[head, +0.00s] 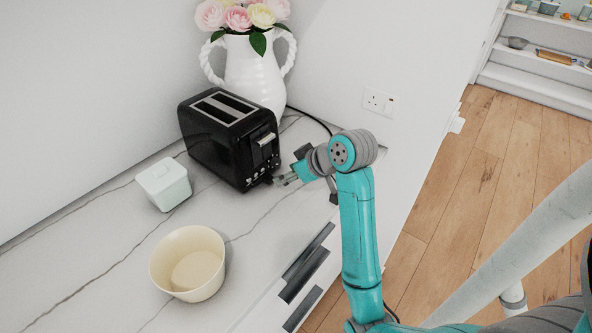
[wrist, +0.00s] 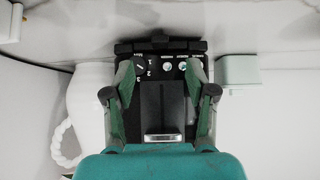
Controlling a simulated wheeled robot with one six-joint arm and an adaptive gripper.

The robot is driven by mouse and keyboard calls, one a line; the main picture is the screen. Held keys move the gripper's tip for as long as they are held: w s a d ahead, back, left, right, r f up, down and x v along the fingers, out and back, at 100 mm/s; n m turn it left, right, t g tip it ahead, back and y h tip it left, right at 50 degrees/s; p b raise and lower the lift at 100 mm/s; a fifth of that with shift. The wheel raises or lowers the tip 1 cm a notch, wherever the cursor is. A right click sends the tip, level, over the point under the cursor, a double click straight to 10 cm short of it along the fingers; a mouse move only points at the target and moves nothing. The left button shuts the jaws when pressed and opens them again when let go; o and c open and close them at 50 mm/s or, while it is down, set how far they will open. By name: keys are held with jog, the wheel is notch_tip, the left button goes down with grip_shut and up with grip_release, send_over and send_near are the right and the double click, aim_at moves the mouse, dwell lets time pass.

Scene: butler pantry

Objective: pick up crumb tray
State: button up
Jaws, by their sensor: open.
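The black toaster (head: 230,138) stands on the marble counter. Its control end with lever and dials faces my gripper. The crumb tray (head: 267,180) appears as a small dark tab low on that end. In the wrist view, which is inverted, the crumb tray (wrist: 160,46) seems to be the dark bar beyond the dials at the toaster's base. My gripper (head: 284,180) is open and empty, just right of the tab in the head view. In the wrist view the fingers of my gripper (wrist: 160,72) spread either side of the toaster's control panel. Whether they touch anything is unclear.
A white flower vase (head: 254,72) stands behind the toaster, with its black cord nearby. The counter between bowl and toaster is clear. A wall socket (head: 378,101) is behind my arm.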

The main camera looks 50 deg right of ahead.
aim_at(277, 188)
jog(key=x, duration=0.7)
grip_shut()
